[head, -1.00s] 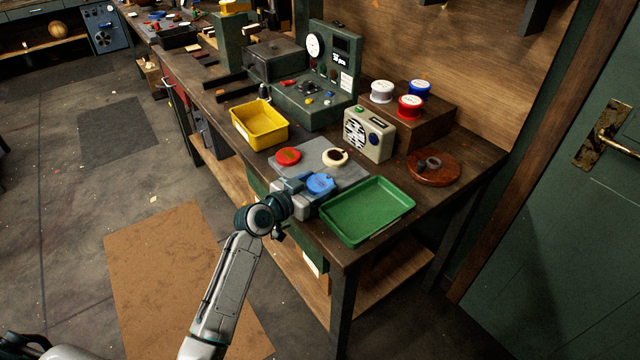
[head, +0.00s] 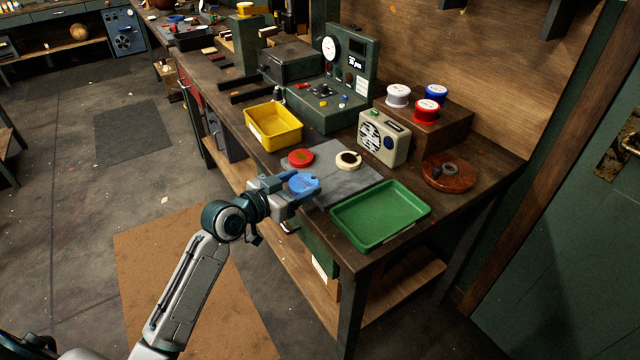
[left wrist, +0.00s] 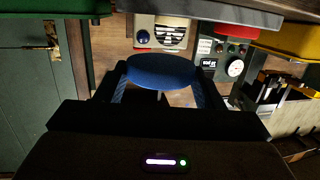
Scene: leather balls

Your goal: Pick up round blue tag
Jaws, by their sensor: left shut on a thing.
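The round blue tag (head: 304,183) is a flat blue disc held between the fingers of my left gripper (head: 300,188) at the front edge of the workbench. A red round tag (head: 301,158) and a cream round tag (head: 348,160) lie on the grey mat (head: 345,185). My right gripper is not in view.
A green tray (head: 381,215) is right of the mat. A yellow bin (head: 273,127) stands behind left, a beige radio (head: 383,137) behind right. A wooden disc (head: 449,173) lies near the bench's right end. The mat's front is clear.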

